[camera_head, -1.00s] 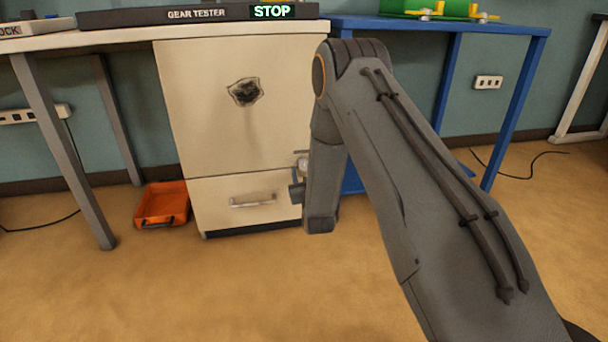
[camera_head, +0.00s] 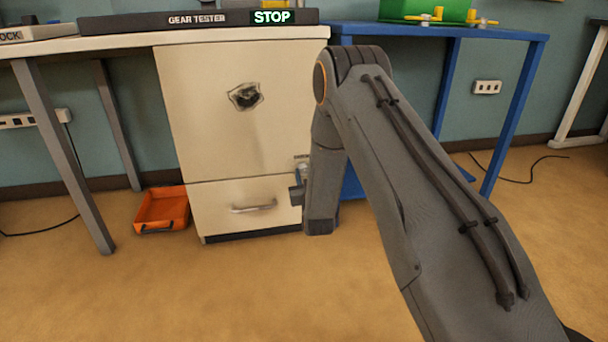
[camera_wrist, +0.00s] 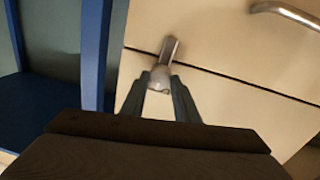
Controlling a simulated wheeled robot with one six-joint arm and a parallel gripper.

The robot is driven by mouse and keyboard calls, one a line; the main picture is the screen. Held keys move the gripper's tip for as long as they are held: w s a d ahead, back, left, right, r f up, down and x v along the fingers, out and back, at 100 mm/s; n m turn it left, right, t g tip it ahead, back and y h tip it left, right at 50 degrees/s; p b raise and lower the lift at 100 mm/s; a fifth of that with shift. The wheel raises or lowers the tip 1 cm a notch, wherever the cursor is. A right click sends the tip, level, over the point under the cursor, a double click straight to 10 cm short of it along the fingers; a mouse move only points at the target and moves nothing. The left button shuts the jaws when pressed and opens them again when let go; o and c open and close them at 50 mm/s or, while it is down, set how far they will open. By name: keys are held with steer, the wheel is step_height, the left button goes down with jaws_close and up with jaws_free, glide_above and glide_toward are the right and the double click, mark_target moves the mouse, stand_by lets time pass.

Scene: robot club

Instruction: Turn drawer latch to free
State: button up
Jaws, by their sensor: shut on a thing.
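The drawer latch (camera_wrist: 169,50) is a small silver bar on the cream cabinet front. In the wrist view it lies across the seam between the drawer and the panel above. My gripper (camera_wrist: 160,82) is shut on the latch's rounded lower end, one finger on each side. In the head view my gripper (camera_head: 297,191) is at the cabinet's right edge, and my arm hides most of the latch. The drawer (camera_head: 240,190) looks shut, flush with the front. Its handle (camera_head: 254,207) is a silver bar, also at the top right of the wrist view (camera_wrist: 288,12).
The cabinet (camera_head: 195,110) stands under a table (camera_head: 120,42) bearing a gear tester that reads STOP. A blue table frame (camera_head: 450,85) stands close on the right. An orange tray (camera_head: 162,208) lies on the floor at left. The floor in front is clear.

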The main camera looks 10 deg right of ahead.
steer(key=m+p, duration=0.4)
steer(key=shift+r, duration=0.15)
steer(key=m+p, duration=0.3)
steer(key=m, duration=0.1)
steer(key=shift+m+g+p, duration=0.3)
steer(key=shift+m, duration=0.1)
steer(key=m+p, duration=0.2)
steer(key=m, duration=0.2)
steer(key=shift+d+y+p, duration=0.15)
steer(key=shift+y+p, duration=0.15)
steer(key=shift+y, duration=0.1)
steer(key=shift+m+p, duration=0.85)
steer(key=shift+m, duration=1.05)
steer(key=o, duration=1)
steer(key=shift+o, duration=0.2)
steer(key=s+p, duration=0.3)
steer(key=s, duration=0.4)
steer(key=shift+s+r, duration=0.15)
steer(key=shift+s, duration=0.25)
